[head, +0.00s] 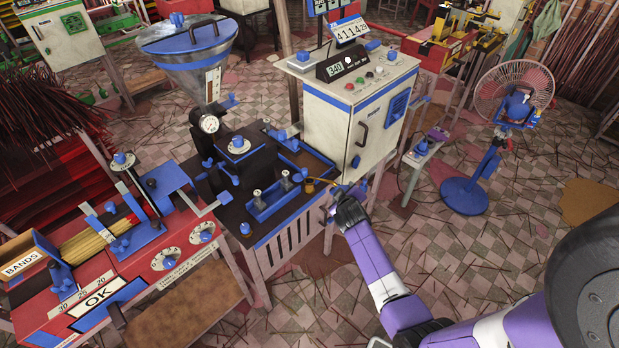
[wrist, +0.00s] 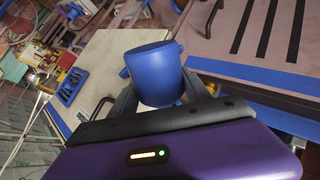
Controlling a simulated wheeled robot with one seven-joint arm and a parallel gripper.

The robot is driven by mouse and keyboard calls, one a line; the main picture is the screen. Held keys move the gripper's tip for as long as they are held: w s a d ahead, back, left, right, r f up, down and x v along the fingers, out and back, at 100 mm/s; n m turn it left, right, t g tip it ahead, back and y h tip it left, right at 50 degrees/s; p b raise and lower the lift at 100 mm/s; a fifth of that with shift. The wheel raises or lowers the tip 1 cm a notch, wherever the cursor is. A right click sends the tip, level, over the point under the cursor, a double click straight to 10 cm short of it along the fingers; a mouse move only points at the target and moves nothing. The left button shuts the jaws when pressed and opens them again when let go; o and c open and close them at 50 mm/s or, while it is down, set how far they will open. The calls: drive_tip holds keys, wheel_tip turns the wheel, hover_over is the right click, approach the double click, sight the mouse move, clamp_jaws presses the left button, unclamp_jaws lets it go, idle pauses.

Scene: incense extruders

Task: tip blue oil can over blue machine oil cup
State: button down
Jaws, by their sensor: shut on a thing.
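My gripper (head: 336,196) is at the right front corner of the blue-trimmed machine (head: 262,226), at about the height of its top. In the wrist view my gripper (wrist: 163,92) is shut on the blue oil can (wrist: 152,68), with a finger on each side of its body. In the head view the can is too small and covered to make out clearly. A small brass-coloured cup shape (head: 310,187) shows just left of my gripper, by the machine's top edge. A thin yellowish line runs from it toward my gripper. I cannot tell whether they touch.
A blue tray (head: 262,212) with small knobbed pieces sits on the machine's top. A white control cabinet (head: 334,112) stands close behind my gripper. A blue fan (head: 466,196) stands at the right. Floor between the fan and the machine is mostly open.

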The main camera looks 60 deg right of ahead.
drive_tip(key=shift+r, duration=0.15)
drive_tip(key=shift+r+g+p, duration=0.3)
drive_tip(key=shift+r+p, duration=0.3)
drive_tip(key=shift+p, duration=0.25)
drive_tip(key=shift+f, duration=0.1)
drive_tip(key=shift+f+b, duration=0.55)
drive_tip(key=shift+b, duration=0.2)
drive_tip(key=shift+f+t+b, duration=0.4)
drive_tip(key=shift+t+b, duration=0.1)
drive_tip(key=shift+b, duration=0.3)
drive_tip(key=shift+w+f+m+t+h+b, duration=0.15)
drive_tip(key=shift+f+m+t+b, duration=0.2)
drive_tip(key=shift+f+b, duration=0.45)
drive_tip(key=shift+w+f+m+t+h+b, duration=0.15)
drive_tip(key=shift+f+m+t+b, duration=0.2)
drive_tip(key=shift+b, duration=0.8)
drive_tip(key=shift+s, duration=0.1)
